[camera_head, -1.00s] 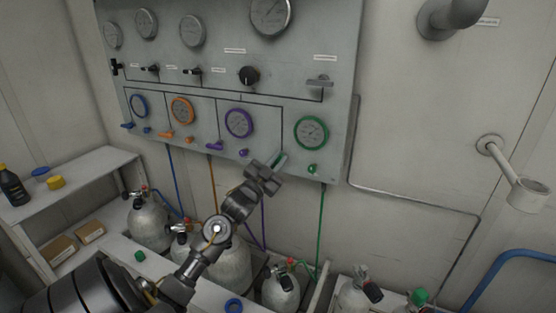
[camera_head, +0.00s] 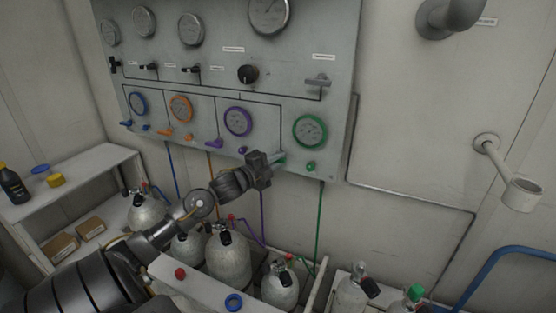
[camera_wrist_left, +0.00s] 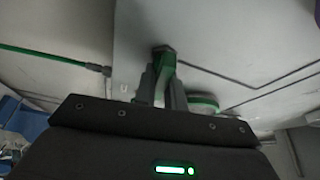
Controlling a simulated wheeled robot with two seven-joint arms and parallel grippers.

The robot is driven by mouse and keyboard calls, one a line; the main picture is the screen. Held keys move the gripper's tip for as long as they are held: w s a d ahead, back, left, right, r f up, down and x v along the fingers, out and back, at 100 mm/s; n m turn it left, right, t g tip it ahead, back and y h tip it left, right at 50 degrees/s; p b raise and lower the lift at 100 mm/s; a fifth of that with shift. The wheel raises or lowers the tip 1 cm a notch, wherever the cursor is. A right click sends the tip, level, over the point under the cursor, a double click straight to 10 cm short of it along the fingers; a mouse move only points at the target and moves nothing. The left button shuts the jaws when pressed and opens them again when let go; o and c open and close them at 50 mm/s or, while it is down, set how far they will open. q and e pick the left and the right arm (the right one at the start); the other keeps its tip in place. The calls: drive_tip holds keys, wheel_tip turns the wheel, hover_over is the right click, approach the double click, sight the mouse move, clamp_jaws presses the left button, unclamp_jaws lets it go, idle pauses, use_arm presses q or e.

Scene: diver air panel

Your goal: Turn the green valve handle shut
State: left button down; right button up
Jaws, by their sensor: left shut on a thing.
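The green valve handle (camera_head: 280,159) is at the lower right of the grey panel, left of the small green knob (camera_head: 310,167) and below the green-rimmed gauge (camera_head: 310,131). My left gripper (camera_head: 270,163) comes at it from the lower left and is shut on it, hiding most of it in the head view. In the left wrist view the handle (camera_wrist_left: 163,78) shows as a green bar between the two dark fingers of my left gripper (camera_wrist_left: 162,88). My right gripper is not in view.
Blue, orange and purple handles (camera_head: 213,143) line the panel's lower edge to the left. Grey cylinders (camera_head: 228,258) stand in a rack below. A white shelf (camera_head: 105,163) is at left. A wall-mounted cup (camera_head: 522,194) and blue rail (camera_head: 510,253) are at right.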

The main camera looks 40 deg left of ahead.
use_arm(q)
drive_tip(key=shift+f+m+g, duration=0.1)
drive_tip(key=shift+m+g, duration=0.2)
drive_tip(key=shift+m, duration=0.4)
drive_tip(key=c, duration=1.5)
unclamp_jaws()
drive_tip(key=shift+s, duration=0.1)
drive_tip(key=shift+s+a+b, duration=0.2)
drive_tip(key=shift+s+b, duration=0.4)
drive_tip(key=shift+s, duration=2.05)
drive_tip(key=shift+s+a+b, duration=0.2)
drive_tip(key=shift+s+b, duration=0.4)
drive_tip(key=shift+s, duration=2)
